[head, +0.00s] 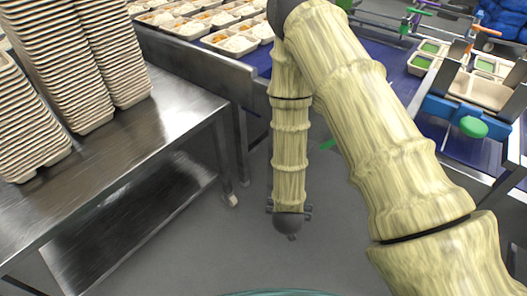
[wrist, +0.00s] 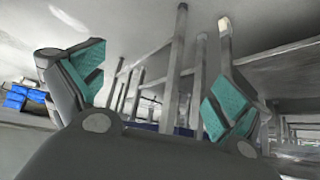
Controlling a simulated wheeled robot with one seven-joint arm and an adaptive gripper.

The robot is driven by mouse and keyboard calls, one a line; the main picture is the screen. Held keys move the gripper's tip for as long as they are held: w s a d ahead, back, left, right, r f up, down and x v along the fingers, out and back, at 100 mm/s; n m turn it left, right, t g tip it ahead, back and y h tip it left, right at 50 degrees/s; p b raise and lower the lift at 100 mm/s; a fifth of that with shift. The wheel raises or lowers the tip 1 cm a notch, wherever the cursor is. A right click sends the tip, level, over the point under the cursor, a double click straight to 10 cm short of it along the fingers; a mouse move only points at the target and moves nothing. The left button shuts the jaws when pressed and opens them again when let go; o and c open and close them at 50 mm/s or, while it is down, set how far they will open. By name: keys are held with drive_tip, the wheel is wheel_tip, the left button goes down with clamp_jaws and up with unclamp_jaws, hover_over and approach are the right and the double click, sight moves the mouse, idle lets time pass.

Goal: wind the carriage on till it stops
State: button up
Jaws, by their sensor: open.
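In the head view a blue clamp-like frame (head: 455,110) with a green knob (head: 473,127) stands at the right, by a compartment tray (head: 482,91). It may be the carriage; I cannot tell for sure. My arm hangs down over the bare floor, left of this frame and apart from it. Its dark lower end shows in the head view, but the fingers cannot be made out there. In the wrist view my gripper (wrist: 155,85) is open, its teal-padded fingers wide apart with nothing between them. The carriage is not recognisable in the wrist view.
A steel table (head: 150,135) with stacks of empty trays (head: 75,65) stands at the left. Filled rice trays (head: 230,42) sit on a blue conveyor (head: 262,58) behind my arm. Metal posts (wrist: 175,70) rise beyond the fingers. Floor (head: 235,240) between the tables is clear.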

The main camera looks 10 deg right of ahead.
drive_tip(key=w+a+r+m+t+h+b, duration=0.1)
drive_tip(key=w+r+m+t+h+b, duration=0.15)
drive_tip(key=w+b, duration=0.35)
drive_tip(key=w+r+m+t+h+b, duration=0.2)
drive_tip(key=w+r+m+b, duration=0.1)
drive_tip(key=w, duration=0.6)
drive_tip(key=w+a+r+m+h+b, duration=0.1)
drive_tip(key=w+r+m+h+b, duration=0.15)
drive_tip(key=r+m+b, duration=0.2)
drive_tip(key=w+a+r+m+h+b, duration=0.1)
drive_tip(key=a+r+m+h+b, duration=0.1)
drive_tip(key=r+m+h+b, duration=0.3)
drive_tip(key=shift+n+g+y, duration=0.35)
drive_tip(key=shift+n+y, duration=0.15)
drive_tip(key=shift+n, duration=0.4)
drive_tip(key=x, duration=0.7)
drive_tip(key=r+x, duration=0.1)
drive_tip(key=x, duration=0.3)
drive_tip(key=shift+r, duration=0.1)
drive_tip(key=shift+c, duration=0.2)
drive_tip(key=c, duration=1.1)
drive_tip(key=shift+r+p, duration=0.2)
drive_tip(key=shift+p, duration=0.2)
